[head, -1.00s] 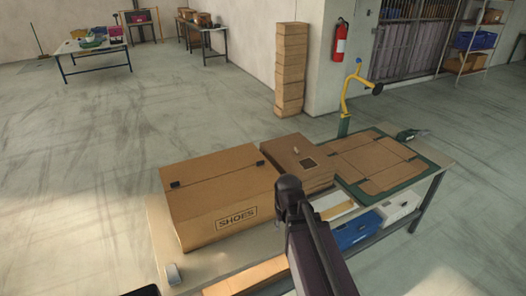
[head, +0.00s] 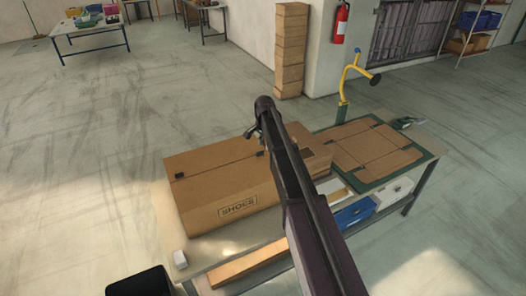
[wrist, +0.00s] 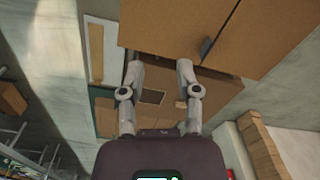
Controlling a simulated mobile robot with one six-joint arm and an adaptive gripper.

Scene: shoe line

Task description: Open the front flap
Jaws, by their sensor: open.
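The large cardboard box marked SHOES (head: 238,208) stands on the table with its top closed. Its front flap (head: 222,184) lies flat, meeting the rear flap (head: 210,157) along a seam with small black clips. My gripper (head: 252,133) is above the box's far right side, partly hidden by my arm. In the wrist view the large box (wrist: 165,28) fills the top, with one black clip (wrist: 206,47) near its edge. There my gripper (wrist: 158,68) is open and empty, its fingers apart across the box edge. I cannot tell whether it touches.
A smaller closed box (wrist: 152,97) stands close beside the large one. A flat cardboard blank (head: 370,150) lies on a green mat (head: 405,180) to the right. A yellow stand (head: 346,82) rises behind it. Blue and white bins (head: 355,213) sit below.

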